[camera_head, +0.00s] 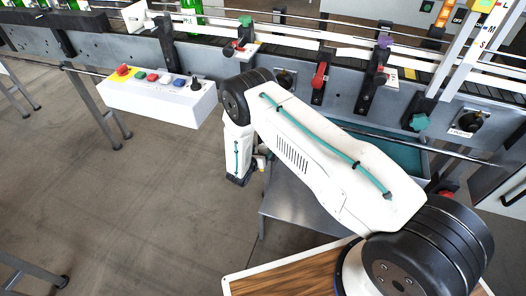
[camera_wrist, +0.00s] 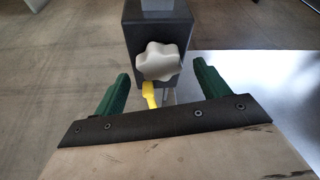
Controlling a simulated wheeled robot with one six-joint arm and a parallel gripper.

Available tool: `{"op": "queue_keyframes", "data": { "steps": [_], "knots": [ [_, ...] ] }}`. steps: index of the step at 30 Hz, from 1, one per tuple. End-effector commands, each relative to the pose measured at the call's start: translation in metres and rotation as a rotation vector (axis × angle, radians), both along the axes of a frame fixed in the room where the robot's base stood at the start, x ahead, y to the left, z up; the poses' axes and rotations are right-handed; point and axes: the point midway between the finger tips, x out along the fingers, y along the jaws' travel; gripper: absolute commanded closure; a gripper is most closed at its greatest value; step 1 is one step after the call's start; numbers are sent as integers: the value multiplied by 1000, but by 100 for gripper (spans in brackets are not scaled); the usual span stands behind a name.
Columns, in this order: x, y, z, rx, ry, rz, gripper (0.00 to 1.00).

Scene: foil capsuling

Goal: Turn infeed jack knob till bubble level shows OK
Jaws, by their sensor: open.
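A pale grey lobed knob (camera_wrist: 160,62) sits on the near face of a dark grey block (camera_wrist: 157,15) in the wrist view. A small yellow piece (camera_wrist: 150,94) shows just below the knob. My gripper (camera_wrist: 161,76) is open, with one green finger to the left of the knob and one to the right. Gaps show between the fingers and the knob, and nothing is held. In the head view my wrist (camera_head: 238,165) hangs low beside the conveyor, and the knob cannot be made out clearly there. I cannot make out a bubble level in either view.
A white control box (camera_head: 160,100) with coloured buttons stands left of my arm. The conveyor (camera_head: 345,88) with red and teal handles runs behind it. A grey metal sheet (camera_head: 300,205) lies right of my wrist. The floor (camera_head: 130,200) at left is mostly clear.

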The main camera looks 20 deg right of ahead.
Motion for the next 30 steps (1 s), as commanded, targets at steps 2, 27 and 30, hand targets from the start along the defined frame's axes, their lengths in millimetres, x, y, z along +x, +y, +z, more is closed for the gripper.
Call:
{"op": "queue_keyframes", "data": {
  "steps": [2,27,30],
  "knots": [
    [7,-8,-5,0,0,-2,26],
    [19,-17,-10,-5,3,-1,70],
    [19,-17,-10,-18,13,-2,70]
  ]
}}
